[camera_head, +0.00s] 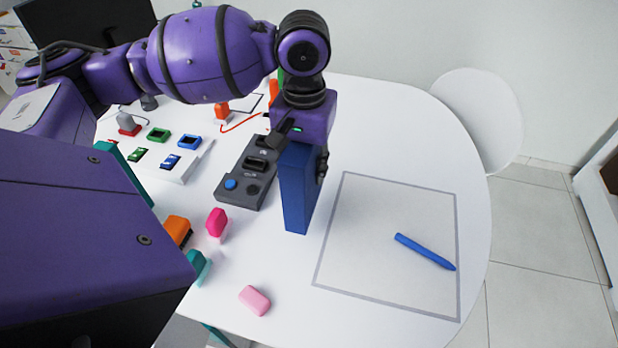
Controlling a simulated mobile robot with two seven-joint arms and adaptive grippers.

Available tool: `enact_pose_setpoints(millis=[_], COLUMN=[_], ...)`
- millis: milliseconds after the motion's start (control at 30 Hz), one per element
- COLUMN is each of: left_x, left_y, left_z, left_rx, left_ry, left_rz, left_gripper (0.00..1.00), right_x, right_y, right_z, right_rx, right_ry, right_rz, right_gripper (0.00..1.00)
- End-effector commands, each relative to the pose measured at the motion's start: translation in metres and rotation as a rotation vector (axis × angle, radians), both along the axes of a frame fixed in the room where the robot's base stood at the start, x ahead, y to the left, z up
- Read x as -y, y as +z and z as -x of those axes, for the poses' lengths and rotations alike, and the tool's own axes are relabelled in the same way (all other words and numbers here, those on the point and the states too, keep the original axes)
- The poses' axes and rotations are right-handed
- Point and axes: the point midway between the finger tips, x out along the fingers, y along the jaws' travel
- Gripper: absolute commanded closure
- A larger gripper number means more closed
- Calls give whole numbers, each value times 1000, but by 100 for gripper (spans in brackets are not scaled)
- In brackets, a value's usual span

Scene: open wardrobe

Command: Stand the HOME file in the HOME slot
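A blue, box-shaped file (298,192) is upright near the middle of the white table. No HOME label can be read on it from here. My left gripper (302,148) points down over its top, with a finger on each side, and is shut on it. Whether the file's bottom touches the table is unclear. I cannot make out a slot marked HOME. Teal upright pieces (196,266) show at the edge of my purple body, which hides most of what is behind it. My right gripper is not in view.
A dark grey panel (233,203) with a blue button lies just left of the file. A blue pen (425,252) lies inside a grey-outlined square at right. A pink eraser (255,300), a magenta piece (216,222) and an orange brush (177,230) are nearer the front left.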

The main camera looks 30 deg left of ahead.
Motion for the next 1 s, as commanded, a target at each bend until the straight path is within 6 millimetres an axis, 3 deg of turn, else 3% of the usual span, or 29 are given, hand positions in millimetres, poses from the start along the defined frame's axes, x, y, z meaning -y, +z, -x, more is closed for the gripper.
enact_pose_setpoints(millis=[233,633,667,700,800,1000], left_x=[4,4,4,4,4,3], left_y=[-35,-38,-38,-39,-39,-39], left_z=[-3,-3,-3,-3,-3,-3], left_rx=[-3,2,2,1,1,1], left_ry=[-1,-1,-1,-1,-1,-1], left_rz=[0,1,0,0,0,0], left_gripper=[100,100,61,56,46,46], right_x=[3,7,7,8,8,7], right_y=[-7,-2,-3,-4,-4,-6], right_z=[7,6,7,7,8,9], right_rx=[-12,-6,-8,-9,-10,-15], right_ry=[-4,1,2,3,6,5], right_rz=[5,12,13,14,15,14], right_gripper=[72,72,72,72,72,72])
